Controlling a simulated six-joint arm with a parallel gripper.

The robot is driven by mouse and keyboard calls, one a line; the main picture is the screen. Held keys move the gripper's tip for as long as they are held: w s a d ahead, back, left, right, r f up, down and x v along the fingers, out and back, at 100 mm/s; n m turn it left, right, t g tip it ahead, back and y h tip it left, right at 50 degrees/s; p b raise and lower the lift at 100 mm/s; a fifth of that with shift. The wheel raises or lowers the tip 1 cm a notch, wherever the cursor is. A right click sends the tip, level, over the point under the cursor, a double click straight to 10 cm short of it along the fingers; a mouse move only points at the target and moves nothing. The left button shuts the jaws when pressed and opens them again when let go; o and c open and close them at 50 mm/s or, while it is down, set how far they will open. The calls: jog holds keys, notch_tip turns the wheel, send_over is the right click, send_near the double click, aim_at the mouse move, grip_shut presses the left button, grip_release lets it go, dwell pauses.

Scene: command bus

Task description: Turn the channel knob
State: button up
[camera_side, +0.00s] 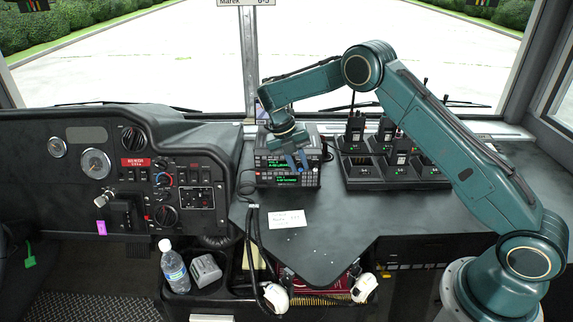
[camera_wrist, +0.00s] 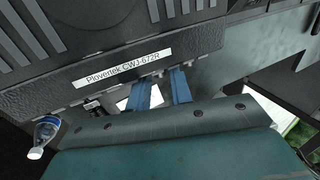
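The radio stack (camera_side: 267,180) sits on the dark dashboard, with two green-lit displays facing front. Its channel knob cannot be told apart in the side view. The fingertips are close to the front edge of the radio labelled Plovertek CWJ-672R (camera_wrist: 123,67). Whether they touch a knob is hidden.
A charger tray (camera_side: 395,183) with several handheld radios stands to the right. A white note (camera_side: 287,219) lies in front of the stack. A water bottle (camera_side: 174,268) stands lower left. Corded handsets (camera_side: 277,297) hang below the dash edge. The counter right of the note is clear.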

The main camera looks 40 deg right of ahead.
jog(key=shift+s+d+t+y, duration=0.15)
jog(key=shift+t+y, duration=0.35)
jog(key=shift+s+d+t+y, duration=0.1)
jog(key=shift+t+y, duration=0.4)
dwell(0.4)
jog(key=shift+s+d+t+y, duration=0.15)
jog(key=shift+t+y, duration=0.45)
jog(key=shift+s+d+t+y, duration=0.15)
jog(key=shift+t+y, duration=0.45)
notch_tip(320, 180, up, 14)
jog(key=s+d, duration=0.2)
jog(key=s+a+r+m+t, duration=0.1)
jog(key=s+a+r+m, duration=0.2)
jog(key=s+r+m, duration=0.2)
jog(key=s+a+r+m+t+h, duration=0.1)
jog(key=s+a+r+m, duration=0.3)
jog(key=s+r+m, duration=0.2)
jog(key=shift+s+a+m, duration=0.25)
jog(key=shift+s+m, duration=1.15)
jog(key=shift+s, duration=1)
